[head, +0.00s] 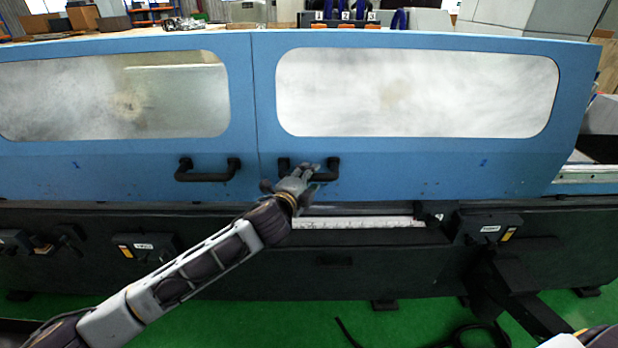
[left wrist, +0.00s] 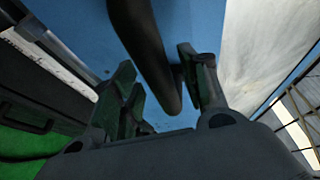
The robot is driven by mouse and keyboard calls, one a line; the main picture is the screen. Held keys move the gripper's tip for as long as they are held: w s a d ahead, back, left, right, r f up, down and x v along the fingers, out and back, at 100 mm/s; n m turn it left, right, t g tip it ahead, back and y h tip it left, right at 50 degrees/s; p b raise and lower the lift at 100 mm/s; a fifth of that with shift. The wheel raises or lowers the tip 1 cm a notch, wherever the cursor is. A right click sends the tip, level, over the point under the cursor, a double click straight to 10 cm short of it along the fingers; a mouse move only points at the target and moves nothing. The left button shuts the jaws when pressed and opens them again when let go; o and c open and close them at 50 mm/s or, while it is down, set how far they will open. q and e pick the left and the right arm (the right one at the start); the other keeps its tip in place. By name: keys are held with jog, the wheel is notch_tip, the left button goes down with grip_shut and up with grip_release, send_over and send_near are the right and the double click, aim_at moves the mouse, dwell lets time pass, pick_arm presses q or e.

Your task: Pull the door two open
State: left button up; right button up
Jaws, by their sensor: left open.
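The right blue door (head: 420,175) has a large hazy window, a black bar handle (head: 333,168) near its left edge, and a small blue mark too small to read. It stands side by side with the left blue door (head: 110,178), with a thin seam between them. My left gripper (head: 302,172) is at the right door's handle and hides its middle. In the left wrist view the open fingers (left wrist: 163,88) are on either side of the black handle bar (left wrist: 145,45); contact cannot be told. My right gripper is out of view.
The left door has its own black handle (head: 208,172), left of my gripper. Below the doors is the dark machine base (head: 345,265) with a white scale strip (head: 355,222) and a control box (head: 490,228). Green floor (head: 400,325) lies in front, with a black cable at lower right.

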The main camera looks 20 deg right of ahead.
pick_arm(q)
jog(key=shift+w+d, duration=0.15)
grip_shut()
dwell(0.4)
